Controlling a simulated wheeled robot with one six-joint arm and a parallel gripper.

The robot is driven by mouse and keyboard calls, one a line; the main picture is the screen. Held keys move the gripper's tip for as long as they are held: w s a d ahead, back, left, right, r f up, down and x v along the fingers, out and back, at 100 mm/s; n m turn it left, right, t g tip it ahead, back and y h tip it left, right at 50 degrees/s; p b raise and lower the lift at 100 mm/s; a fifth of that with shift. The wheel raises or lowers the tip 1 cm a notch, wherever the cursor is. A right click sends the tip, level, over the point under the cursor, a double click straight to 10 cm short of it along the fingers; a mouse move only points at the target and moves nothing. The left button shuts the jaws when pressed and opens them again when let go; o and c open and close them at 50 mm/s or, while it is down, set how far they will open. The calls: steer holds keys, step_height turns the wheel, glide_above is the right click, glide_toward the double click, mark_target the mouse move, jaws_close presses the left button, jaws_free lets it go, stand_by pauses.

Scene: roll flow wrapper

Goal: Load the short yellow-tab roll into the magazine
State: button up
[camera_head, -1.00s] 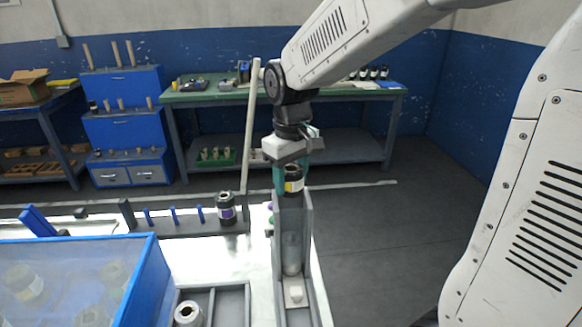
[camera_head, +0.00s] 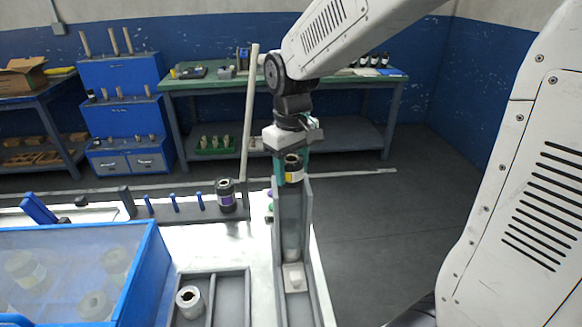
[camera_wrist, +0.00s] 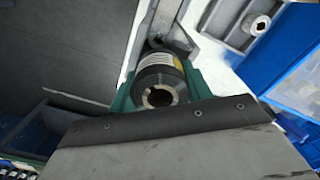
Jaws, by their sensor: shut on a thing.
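My gripper (camera_head: 292,174) has green fingers and is shut on a black roll (camera_head: 293,161) with a white and yellow label. The roll is upright at the top of the grey upright channel of the magazine (camera_head: 306,225). The channel walls hide part of its lower end, so I cannot tell how deep it sits. In the wrist view the roll (camera_wrist: 158,75) shows its end and pale core between the fingers of my gripper (camera_wrist: 158,88). A pale cylinder (camera_head: 291,240) stands lower in the channel.
A black roll with a purple label (camera_head: 226,196) stands left of the magazine, beside a tall pale post (camera_head: 249,120). A blue-framed clear box (camera_head: 150,255) is at front left. A grey tray (camera_head: 248,300) holds a pale roll (camera_head: 189,300). Open floor lies to the right.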

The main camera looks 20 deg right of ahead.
mark_target(292, 159)
steer(key=shift+f, duration=0.9)
steer(key=o, duration=1.1)
step_height(292, 159, up, 8)
steer(key=shift+f, duration=0.15)
steer(key=s+d+m, duration=0.1)
steer(key=s, duration=0.6)
steer(key=s+d+m+t, duration=0.1)
steer(key=s, duration=0.6)
steer(key=s+d+m, duration=0.1)
steer(key=s, duration=0.7)
steer(key=shift+m, duration=0.3)
